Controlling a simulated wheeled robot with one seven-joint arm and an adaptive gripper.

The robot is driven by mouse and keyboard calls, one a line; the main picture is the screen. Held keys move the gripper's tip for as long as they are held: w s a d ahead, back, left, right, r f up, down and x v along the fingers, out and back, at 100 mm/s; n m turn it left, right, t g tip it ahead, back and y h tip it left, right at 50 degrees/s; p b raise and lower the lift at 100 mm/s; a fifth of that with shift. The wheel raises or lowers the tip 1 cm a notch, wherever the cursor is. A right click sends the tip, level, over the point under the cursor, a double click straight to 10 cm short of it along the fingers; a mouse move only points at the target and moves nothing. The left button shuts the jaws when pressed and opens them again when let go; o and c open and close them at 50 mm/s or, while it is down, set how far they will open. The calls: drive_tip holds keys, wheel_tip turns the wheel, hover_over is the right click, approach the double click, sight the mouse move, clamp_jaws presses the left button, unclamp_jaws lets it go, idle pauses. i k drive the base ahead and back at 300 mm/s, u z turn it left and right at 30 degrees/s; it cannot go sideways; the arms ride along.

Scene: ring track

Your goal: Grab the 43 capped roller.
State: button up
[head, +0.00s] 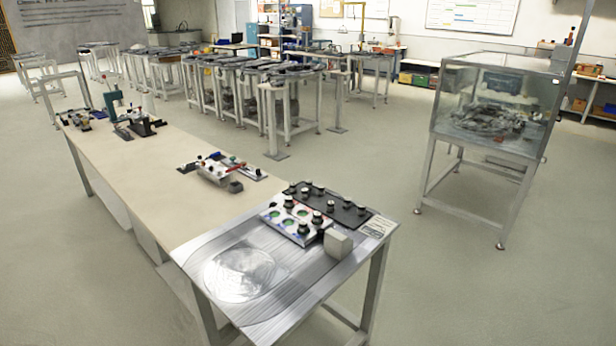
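Several small rollers with dark caps stand on a black board (350,215) and on a white plate (290,236) beside it, near the right end of the long bench. One capped roller (331,207) is on the black board, and another (303,229) is on the white plate. The white plate also has green round spots. No number can be read on any roller, so I cannot tell which is 43. My gripper is not in view.
A grey block (337,243) sits at the front corner by the white plate. The metal bench end (215,245) is mostly clear. Fixtures (220,168) and a green press (113,104) stand farther along the bench. A glass case (495,105) stands at right. Open floor surrounds the bench.

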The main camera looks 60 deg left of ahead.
sight(330, 207)
drive_tip(key=k, duration=0.15)
drive_tip(key=u, duration=0.95)
